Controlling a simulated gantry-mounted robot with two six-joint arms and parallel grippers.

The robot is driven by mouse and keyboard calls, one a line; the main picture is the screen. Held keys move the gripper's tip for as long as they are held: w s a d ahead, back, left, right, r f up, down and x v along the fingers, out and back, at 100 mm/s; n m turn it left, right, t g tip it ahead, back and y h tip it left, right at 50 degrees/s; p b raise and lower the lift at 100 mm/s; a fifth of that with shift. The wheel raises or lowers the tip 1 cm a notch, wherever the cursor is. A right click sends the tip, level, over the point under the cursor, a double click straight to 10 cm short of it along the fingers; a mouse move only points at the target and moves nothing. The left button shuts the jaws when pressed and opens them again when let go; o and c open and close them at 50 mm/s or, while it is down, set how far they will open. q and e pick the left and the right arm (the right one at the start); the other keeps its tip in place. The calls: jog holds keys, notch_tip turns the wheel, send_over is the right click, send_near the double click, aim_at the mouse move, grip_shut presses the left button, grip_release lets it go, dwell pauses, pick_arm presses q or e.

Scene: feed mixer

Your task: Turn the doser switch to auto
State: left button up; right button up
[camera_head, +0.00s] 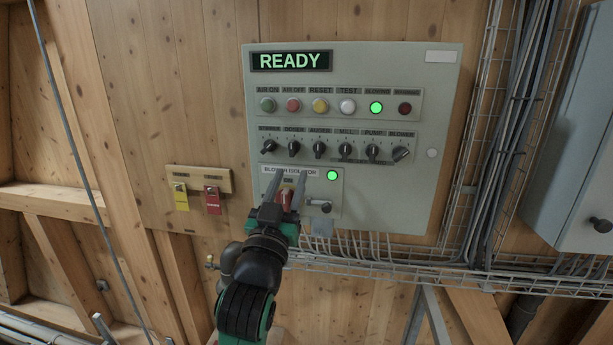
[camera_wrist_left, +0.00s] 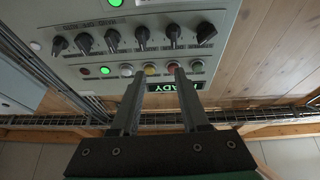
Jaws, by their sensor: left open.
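The doser switch (camera_head: 293,148) is the second black knob from the left in the row on the grey control panel (camera_head: 400,70). In the left wrist view, where the panel appears upside down, it is the second knob from the right (camera_wrist_left: 172,33). Its exact pointer setting is too small to read. My left gripper (camera_head: 287,177) is open and empty, fingers pointing at the panel, just below the doser switch in the head view. In the left wrist view the two fingers (camera_wrist_left: 160,75) stand apart with nothing between them. My right gripper is not in view.
Neighbouring knobs (camera_head: 268,146) (camera_head: 319,149) sit close on both sides. A button row (camera_head: 320,106) and a READY display (camera_head: 290,61) are above. A blower isolator box (camera_head: 332,205) with a lit green lamp is partly behind my gripper. Yellow and red tags (camera_head: 212,200) hang left.

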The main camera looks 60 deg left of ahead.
aim_at(291, 146)
pick_arm(q)
jog(key=shift+g+y, duration=0.3)
jog(key=shift+g, duration=0.2)
jog(key=x, duration=0.3)
jog(key=s+a+x, duration=0.1)
jog(key=x, duration=0.3)
jog(key=f+x, duration=0.1)
jog(key=x, duration=0.2)
jog(key=shift+a+r, duration=0.2)
jog(key=shift+a, duration=0.45)
jog(key=shift+w+a+r, duration=0.15)
jog(key=shift+w+a, duration=0.2)
jog(key=shift+a, duration=0.05)
grip_shut()
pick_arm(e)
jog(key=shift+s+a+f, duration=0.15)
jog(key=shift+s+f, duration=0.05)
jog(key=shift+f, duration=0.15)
